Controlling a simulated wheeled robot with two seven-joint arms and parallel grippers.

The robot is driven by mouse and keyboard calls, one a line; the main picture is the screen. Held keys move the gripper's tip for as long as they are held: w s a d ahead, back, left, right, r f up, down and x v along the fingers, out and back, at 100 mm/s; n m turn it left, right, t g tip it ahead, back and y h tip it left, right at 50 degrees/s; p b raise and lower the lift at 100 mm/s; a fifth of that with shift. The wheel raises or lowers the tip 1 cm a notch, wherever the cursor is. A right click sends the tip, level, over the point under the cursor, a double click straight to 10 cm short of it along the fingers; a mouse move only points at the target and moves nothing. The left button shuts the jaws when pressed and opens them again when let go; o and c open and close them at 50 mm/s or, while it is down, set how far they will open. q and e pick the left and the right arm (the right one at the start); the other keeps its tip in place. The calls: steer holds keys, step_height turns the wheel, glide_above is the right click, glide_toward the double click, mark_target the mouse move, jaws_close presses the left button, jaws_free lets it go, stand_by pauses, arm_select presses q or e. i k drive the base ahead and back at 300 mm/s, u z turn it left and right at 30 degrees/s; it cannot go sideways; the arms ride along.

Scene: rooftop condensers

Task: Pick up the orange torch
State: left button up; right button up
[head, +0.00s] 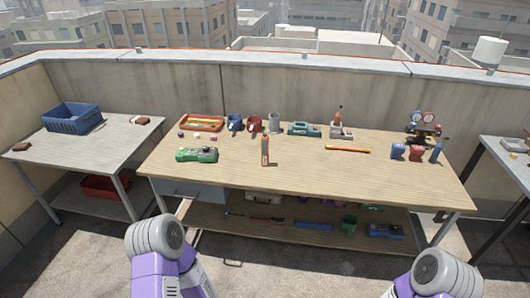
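An orange upright item (265,150) stands near the front middle of the wooden workbench (330,180); it may be the orange torch, but it is too small to be sure. A slim orange stick-like item (347,149) with a dark end lies flat on the bench to its right. Both are clear of my arms. Only purple and grey parts of my two arms show at the bottom edge. Neither gripper is in view.
A green device (197,155) lies left of the upright item. A red tray (202,123), mugs (235,122) and a gauge set (424,128) stand farther back. A side table with a blue crate (71,117) is at left. The bench's front strip is clear.

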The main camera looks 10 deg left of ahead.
mark_target(264, 141)
steer(key=u, duration=0.25)
steer(key=k, duration=0.35)
steer(key=u, duration=1.55)
steer(key=i, duration=1.2)
steer(key=z, duration=0.5)
